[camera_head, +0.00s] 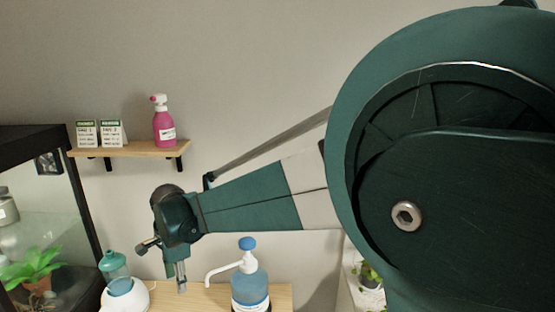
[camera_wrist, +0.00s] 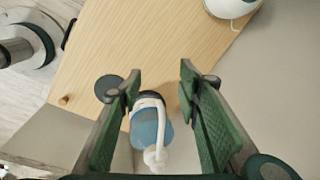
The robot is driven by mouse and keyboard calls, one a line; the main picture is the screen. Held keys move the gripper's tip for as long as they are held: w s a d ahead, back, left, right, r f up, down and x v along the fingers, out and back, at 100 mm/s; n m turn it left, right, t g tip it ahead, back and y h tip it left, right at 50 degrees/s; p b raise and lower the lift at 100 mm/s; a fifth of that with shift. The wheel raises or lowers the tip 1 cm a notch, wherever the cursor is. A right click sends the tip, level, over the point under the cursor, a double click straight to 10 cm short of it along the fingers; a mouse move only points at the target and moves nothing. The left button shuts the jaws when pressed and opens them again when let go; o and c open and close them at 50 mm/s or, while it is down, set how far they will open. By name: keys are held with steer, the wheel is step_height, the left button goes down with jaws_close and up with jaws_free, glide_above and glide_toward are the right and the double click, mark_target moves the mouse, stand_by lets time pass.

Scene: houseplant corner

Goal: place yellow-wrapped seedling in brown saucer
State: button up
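I see no yellow-wrapped seedling and no brown saucer in either view. My gripper (camera_wrist: 158,85) is open in the wrist view, its two green fingers spread apart with nothing gripped between them. In the head view my gripper (camera_head: 165,258) hangs above the wooden table (camera_head: 200,297), left of the pump bottle. In the wrist view the wooden table (camera_wrist: 150,50) lies beyond the fingertips.
A blue pump bottle (camera_head: 250,287) stands on the table; it also shows between the fingers in the wrist view (camera_wrist: 148,126). A white container with a teal top (camera_head: 118,284) stands left. A glass case (camera_head: 90,215) holds a green plant (camera_head: 35,267). A shelf (camera_head: 135,149) carries a pink spray bottle (camera_head: 164,124).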

steer(key=s+d+r+n+t, duration=0.1)
steer(key=s+d+r+n, duration=0.15)
steer(key=d, duration=0.75)
steer(key=s+d+r+n+t, duration=0.1)
steer(key=d+r, duration=0.3)
steer(key=d, duration=0.5)
steer(key=s+d+r+n, duration=0.2)
steer(key=d+r, duration=0.1)
steer(key=d, duration=0.7)
steer(key=s+d+f+n+t, duration=0.1)
steer(key=s+d+n, duration=0.1)
steer(key=s+d, duration=0.6)
steer(key=s+d+f+n+t+h, duration=0.1)
steer(key=s+d+f+n+t, duration=0.1)
steer(key=s+d, duration=0.6)
steer(key=shift+s+d+f+n, duration=0.3)
steer(key=shift+d+n, duration=0.55)
steer(key=shift+d, duration=2.75)
